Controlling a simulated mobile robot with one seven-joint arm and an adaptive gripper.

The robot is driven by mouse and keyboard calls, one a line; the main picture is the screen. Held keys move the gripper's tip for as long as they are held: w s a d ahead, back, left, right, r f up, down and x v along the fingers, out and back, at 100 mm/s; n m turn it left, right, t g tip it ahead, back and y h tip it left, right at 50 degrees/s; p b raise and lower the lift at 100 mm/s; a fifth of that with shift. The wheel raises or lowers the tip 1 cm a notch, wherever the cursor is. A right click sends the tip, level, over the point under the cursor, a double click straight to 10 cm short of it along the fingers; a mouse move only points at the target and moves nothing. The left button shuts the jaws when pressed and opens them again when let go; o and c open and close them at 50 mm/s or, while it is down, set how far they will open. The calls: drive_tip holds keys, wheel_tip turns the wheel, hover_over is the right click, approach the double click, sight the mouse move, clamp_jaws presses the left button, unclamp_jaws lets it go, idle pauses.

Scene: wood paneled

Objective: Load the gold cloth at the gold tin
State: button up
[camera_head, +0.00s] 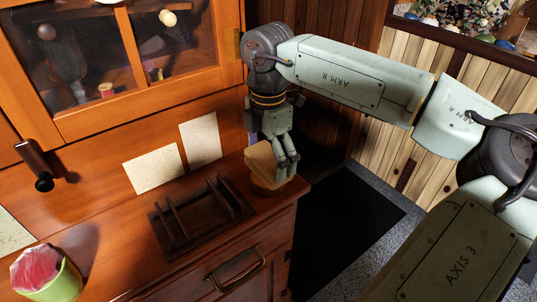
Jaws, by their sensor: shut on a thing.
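My gripper (285,168) points down over the right end of the wooden cabinet top, with its fingers at the right side of a tan-gold shape. The upper part of this shape looks like the gold cloth (261,157), and my fingers are closed on its right edge. The lower, rounded part looks like the gold tin (266,184), standing on the cabinet top near its right corner. The two overlap in this view. I cannot tell whether the cloth touches the tin or is held just above it.
A dark wooden slotted rack (164,246) stands left of the tin. A green bin with a red liner (47,278) is at the lower left. Two paper sheets (153,169) lean at the back below a glass-fronted cupboard (150,118). The cabinet top's right edge is close to the tin.

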sight(269, 156)
drive_tip(key=shift+f+b, duration=0.65)
drive_tip(key=shift+b, duration=0.2)
idle(2.1)
drive_tip(key=shift+r, duration=0.1)
drive_tip(key=shift+r+p, duration=1.95)
drive_tip(key=shift+r, duration=1.55)
